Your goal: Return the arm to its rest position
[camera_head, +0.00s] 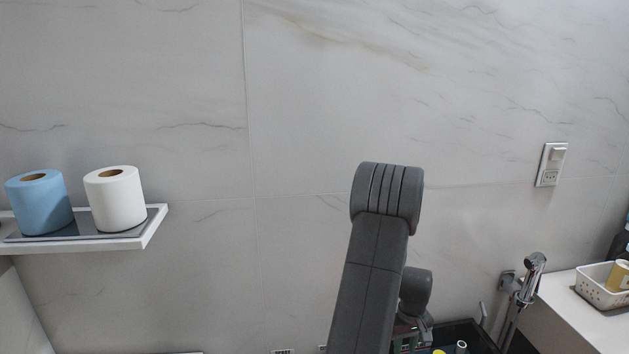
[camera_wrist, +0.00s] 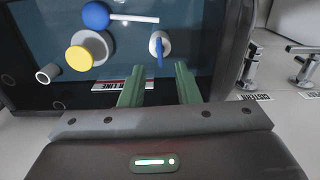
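My gripper (camera_wrist: 158,80) shows in the wrist view as two green fingers standing apart, with nothing between them. It points toward a dark tray or case (camera_wrist: 215,75) with a blue-green floor. In the head view my dark grey arm (camera_head: 375,265) rises bent from the bottom edge, in front of the marble wall. My gripper's fingers cannot be made out there. Part of a dark tray (camera_head: 478,335) shows low beside the arm.
A blue ball (camera_wrist: 96,15), yellow disc (camera_wrist: 79,58), white cylinder (camera_wrist: 48,73) and blue-and-white item (camera_wrist: 160,45) are at the tray. Taps (camera_wrist: 250,68) stand right. A shelf (camera_head: 150,230) holds blue (camera_head: 40,205) and white (camera_head: 116,203) rolls. A sprayer (camera_head: 532,275) hangs right.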

